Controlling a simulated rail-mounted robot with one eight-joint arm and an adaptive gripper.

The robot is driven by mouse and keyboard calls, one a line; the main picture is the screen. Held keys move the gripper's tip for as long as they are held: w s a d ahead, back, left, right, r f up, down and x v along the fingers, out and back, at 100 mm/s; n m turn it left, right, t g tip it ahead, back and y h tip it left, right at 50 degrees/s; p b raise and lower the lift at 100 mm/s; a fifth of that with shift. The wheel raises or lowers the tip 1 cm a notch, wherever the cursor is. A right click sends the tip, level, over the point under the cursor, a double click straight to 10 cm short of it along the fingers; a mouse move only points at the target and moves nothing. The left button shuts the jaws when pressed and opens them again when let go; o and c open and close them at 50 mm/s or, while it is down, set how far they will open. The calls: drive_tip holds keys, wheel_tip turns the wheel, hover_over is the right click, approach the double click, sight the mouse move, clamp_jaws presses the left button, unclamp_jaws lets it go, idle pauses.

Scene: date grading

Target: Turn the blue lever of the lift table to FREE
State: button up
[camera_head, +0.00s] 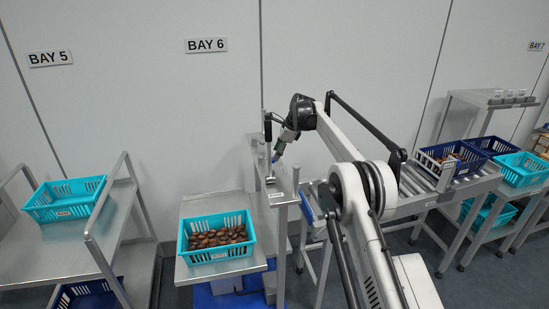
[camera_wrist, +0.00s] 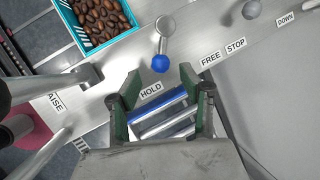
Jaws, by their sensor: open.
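In the wrist view the blue lever's ball knob (camera_wrist: 160,63) is at the end of a short metal arm (camera_wrist: 165,42). The lever points toward the HOLD label (camera_wrist: 151,89). The FREE label (camera_wrist: 211,60) is to the right of the knob. My gripper (camera_wrist: 160,73) is open, its two green-padded fingers on either side of the line to the knob. The knob shows just beyond or about level with the fingertips, and I cannot tell the depth gap. In the head view my gripper (camera_head: 277,154) is at the metal rail of the lift table; the lever is too small to make out there.
A STOP label (camera_wrist: 236,45), a grey ball knob (camera_wrist: 251,9) and a DOWN label (camera_wrist: 285,20) are further right on the rail. A turquoise crate (camera_head: 187,236) of dates stands on the lift table. A roller conveyor (camera_head: 416,182) with a dark blue crate is to the right.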

drive_tip(key=v, duration=0.8)
